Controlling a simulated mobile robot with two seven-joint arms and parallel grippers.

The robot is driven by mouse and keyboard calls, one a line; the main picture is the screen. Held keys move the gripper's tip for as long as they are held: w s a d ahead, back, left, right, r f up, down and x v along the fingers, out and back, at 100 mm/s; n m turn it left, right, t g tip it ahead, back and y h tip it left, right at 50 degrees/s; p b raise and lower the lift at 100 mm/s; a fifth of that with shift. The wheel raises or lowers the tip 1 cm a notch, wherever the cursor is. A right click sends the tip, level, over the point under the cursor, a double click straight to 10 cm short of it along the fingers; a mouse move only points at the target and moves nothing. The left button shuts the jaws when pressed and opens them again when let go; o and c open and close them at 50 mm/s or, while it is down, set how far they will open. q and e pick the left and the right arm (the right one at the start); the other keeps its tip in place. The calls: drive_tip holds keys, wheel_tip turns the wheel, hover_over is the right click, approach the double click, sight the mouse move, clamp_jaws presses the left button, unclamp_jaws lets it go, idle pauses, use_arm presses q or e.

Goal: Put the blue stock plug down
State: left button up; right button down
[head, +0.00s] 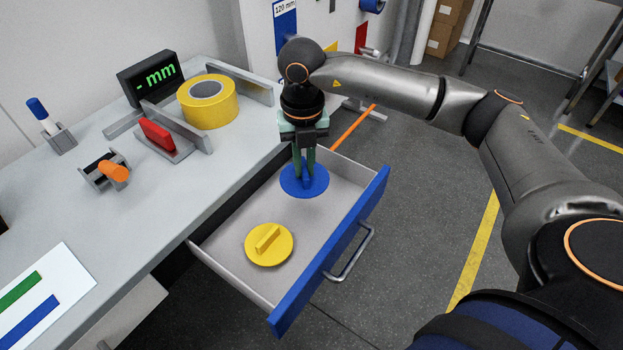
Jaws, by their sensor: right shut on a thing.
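The blue stock plug (291,182) is a flat round disc with a raised grip. It is in the far part of the open drawer (232,282). My right gripper (305,178) points down into the drawer and is shut on the plug's raised grip. I cannot tell whether the disc touches the drawer floor or hangs just above it. A yellow plug (268,250) of the same shape lies in the near part of the drawer, apart from the blue one. My left gripper is not in view.
The bench (120,215) beside the drawer holds a yellow ring (209,113), a red block (157,135), an orange cylinder (113,171) and a display reading "- mm" (150,78). The drawer's blue front (330,255) has a metal handle (352,256). Bare drawer floor lies between the plugs.

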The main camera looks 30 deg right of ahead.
sight(317, 167)
drive_tip(key=w+d+f, duration=0.1)
drive_tip(key=f, duration=0.1)
drive_tip(key=w+d+f, duration=0.1)
drive_tip(key=d+f, duration=0.1)
drive_tip(key=w+d+f, duration=0.1)
drive_tip(key=d+f, duration=0.1)
drive_tip(key=shift+b, duration=0.4)
drive_tip(key=shift+w+d+f, duration=0.1)
drive_tip(key=shift+d+f, duration=0.1)
drive_tip(key=shift+f, duration=1.55)
drive_tip(key=shift+f, duration=0.1)
drive_tip(key=shift+f+b, duration=0.15)
drive_tip(key=shift+b, duration=0.2)
drive_tip(key=c, duration=0.9)
unclamp_jaws()
wheel_tip(317, 167, up, 13)
drive_tip(key=p, duration=0.1)
drive_tip(key=shift+f+p, duration=0.2)
drive_tip(key=shift+p, duration=0.15)
